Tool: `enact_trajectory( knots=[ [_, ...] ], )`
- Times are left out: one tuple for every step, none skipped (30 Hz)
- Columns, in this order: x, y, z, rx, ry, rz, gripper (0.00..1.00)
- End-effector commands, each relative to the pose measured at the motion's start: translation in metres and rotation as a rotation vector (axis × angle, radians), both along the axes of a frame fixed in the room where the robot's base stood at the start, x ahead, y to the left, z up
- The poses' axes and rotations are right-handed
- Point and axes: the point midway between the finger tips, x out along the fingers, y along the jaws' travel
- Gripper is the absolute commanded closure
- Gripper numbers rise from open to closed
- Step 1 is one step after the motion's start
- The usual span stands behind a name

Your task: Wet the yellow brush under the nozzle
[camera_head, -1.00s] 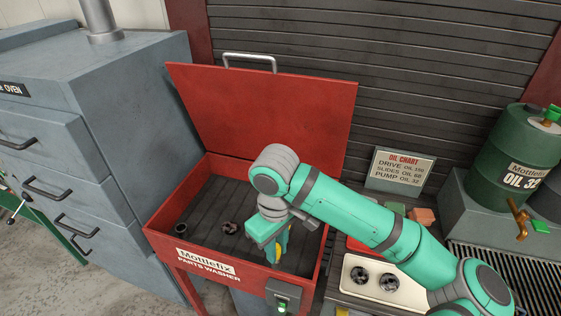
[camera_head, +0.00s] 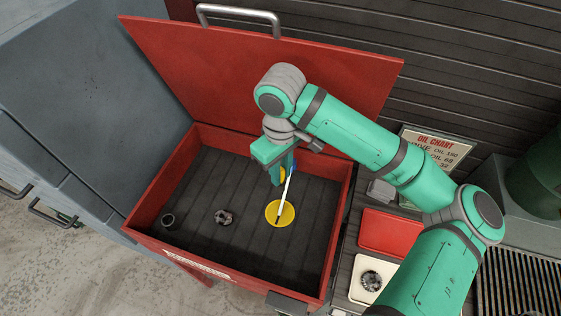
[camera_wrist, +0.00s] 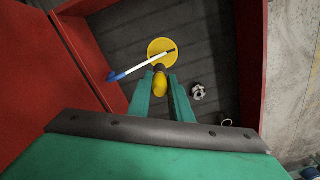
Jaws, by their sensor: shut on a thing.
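The yellow brush (camera_wrist: 160,84) is between my gripper's fingers (camera_wrist: 159,92), which are shut on it. Its dark tip shows just beyond the fingertips in the wrist view. In the head view my gripper (camera_head: 281,175) is over the back right part of the parts washer, and only a little of the brush (camera_head: 283,183) shows. A thin white tube (camera_head: 286,197) with a blue base and dark end, seemingly the nozzle, slants beside my gripper. It also shows in the wrist view (camera_wrist: 147,62). Its end is over a yellow disc (camera_head: 273,212). I cannot tell whether brush and tube touch.
The red parts washer (camera_head: 150,212) has its lid (camera_head: 200,70) raised behind my arm. A dark ring (camera_head: 168,220) and a grey part (camera_head: 223,217) lie on its floor. A red tray (camera_head: 390,233) and a white tray (camera_head: 357,290) stand to the right. The basin's left side has free room.

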Motion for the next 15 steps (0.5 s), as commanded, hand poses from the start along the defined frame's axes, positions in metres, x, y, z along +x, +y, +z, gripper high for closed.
enact_trajectory(
  knots=[
    [0.000, 0.001, -0.003, 0.001, 0.001, 0.001, 1.00],
    [0.000, 0.001, -0.004, 0.001, 0.001, 0.002, 1.00],
    [0.000, 0.002, -0.007, 0.000, 0.001, 0.003, 1.00],
    [0.000, 0.002, -0.010, 0.000, 0.003, 0.004, 1.00],
    [0.000, 0.002, -0.012, 0.000, 0.003, 0.005, 1.00],
    [0.001, 0.002, -0.015, 0.000, 0.003, 0.006, 1.00],
    [0.001, 0.003, -0.018, -0.001, 0.002, 0.007, 1.00],
    [0.001, 0.003, -0.020, 0.000, 0.001, 0.008, 1.00],
    [0.002, 0.004, -0.024, 0.000, 0.001, 0.010, 1.00],
    [0.002, 0.004, -0.026, 0.000, 0.001, 0.010, 1.00],
    [0.002, 0.004, -0.029, 0.001, 0.002, 0.011, 1.00],
    [0.002, 0.004, -0.032, 0.000, 0.003, 0.010, 1.00],
    [0.002, 0.004, -0.035, 0.000, 0.003, 0.009, 1.00],
    [0.003, 0.003, -0.038, 0.000, 0.003, 0.008, 1.00],
    [0.003, 0.002, -0.041, 0.000, 0.001, 0.007, 1.00]
  ],
)
